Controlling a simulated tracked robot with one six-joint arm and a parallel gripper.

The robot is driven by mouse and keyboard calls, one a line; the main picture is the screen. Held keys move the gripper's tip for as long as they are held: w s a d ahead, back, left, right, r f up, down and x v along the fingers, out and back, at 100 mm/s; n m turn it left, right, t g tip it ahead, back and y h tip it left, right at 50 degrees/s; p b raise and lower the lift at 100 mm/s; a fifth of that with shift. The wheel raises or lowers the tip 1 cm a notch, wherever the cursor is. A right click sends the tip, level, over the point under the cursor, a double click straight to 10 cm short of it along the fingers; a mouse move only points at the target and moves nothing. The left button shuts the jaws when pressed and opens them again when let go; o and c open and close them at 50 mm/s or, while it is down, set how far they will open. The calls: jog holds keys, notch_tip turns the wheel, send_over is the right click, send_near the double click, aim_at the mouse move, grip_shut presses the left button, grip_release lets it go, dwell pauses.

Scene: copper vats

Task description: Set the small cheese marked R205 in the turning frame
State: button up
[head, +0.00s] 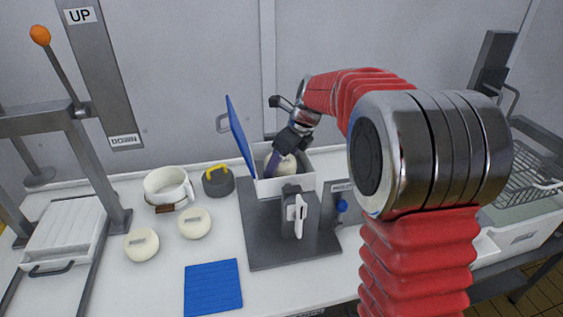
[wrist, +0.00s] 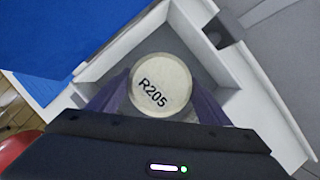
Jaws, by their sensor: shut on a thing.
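The small cheese marked R205 (wrist: 161,84) is pale and round, with its label facing up in the wrist view. My gripper (wrist: 160,100) is shut on it, a purple finger on each side. In the head view my gripper (head: 279,163) reaches down into a white box-like frame (head: 291,186) with its blue lid (head: 239,137) standing open. The cheese (head: 287,167) shows partly inside that box, behind the finger. I cannot tell whether it touches the floor of the box. The box stands on a grey base with an upright post and white handle (head: 298,213).
Two more labelled cheeses (head: 141,245) (head: 195,223) lie on the white table to the left. Near them are a white pot (head: 168,187), a dark round weight with a yellow handle (head: 218,181) and a blue mat (head: 212,286). A lever press (head: 65,230) stands far left; a wire basket (head: 526,181) is at right.

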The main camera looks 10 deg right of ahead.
jog(key=shift+f, duration=0.2)
dwell(0.3)
jog(key=o, duration=1.4)
jog(key=shift+o, duration=0.2)
jog(key=shift+r, duration=3.5)
